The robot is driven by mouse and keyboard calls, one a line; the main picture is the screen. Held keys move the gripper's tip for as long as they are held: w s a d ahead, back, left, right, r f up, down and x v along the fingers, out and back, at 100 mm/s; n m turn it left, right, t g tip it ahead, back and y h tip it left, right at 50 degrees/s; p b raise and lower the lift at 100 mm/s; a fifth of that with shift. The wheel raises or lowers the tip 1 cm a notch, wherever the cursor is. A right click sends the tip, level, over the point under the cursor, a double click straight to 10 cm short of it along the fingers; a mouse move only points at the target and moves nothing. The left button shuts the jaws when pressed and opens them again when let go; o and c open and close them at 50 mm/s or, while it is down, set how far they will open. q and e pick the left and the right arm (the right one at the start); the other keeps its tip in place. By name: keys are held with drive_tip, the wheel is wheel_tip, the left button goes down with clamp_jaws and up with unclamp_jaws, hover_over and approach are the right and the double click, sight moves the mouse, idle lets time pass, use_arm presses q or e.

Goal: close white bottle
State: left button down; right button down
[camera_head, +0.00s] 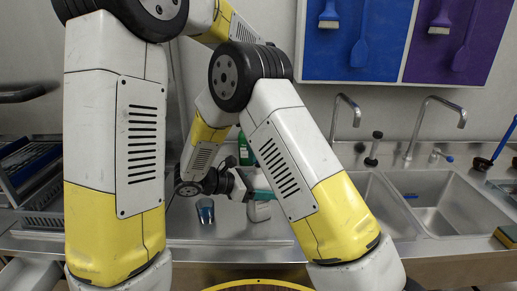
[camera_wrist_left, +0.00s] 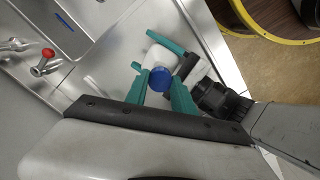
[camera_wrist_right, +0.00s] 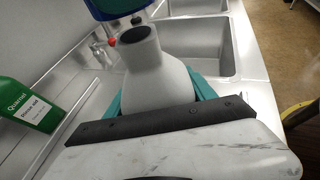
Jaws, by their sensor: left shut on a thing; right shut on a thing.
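The white bottle (camera_wrist_right: 165,80) stands between the teal fingers of my right gripper (camera_wrist_right: 155,97), which is shut on its body. My left gripper (camera_wrist_left: 160,88) is shut on a blue cap (camera_wrist_left: 161,78). The white bottle also shows behind the cap in the left wrist view (camera_wrist_left: 160,55). A blue shape at the top of the right wrist view, over the neck, looks like the cap (camera_wrist_right: 118,8). I cannot tell whether the cap touches the neck. In the head view my arms largely hide the grippers.
A green labelled bottle (camera_wrist_right: 28,105) stands beside the white bottle. Sinks (camera_head: 450,205) with taps (camera_head: 425,120) lie to the right, and a rack (camera_head: 35,190) stands to the left.

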use_arm(q)
drive_tip(key=shift+f, duration=0.1)
idle(0.3)
drive_tip(key=shift+f, duration=0.75)
drive_tip(key=shift+f, duration=0.6)
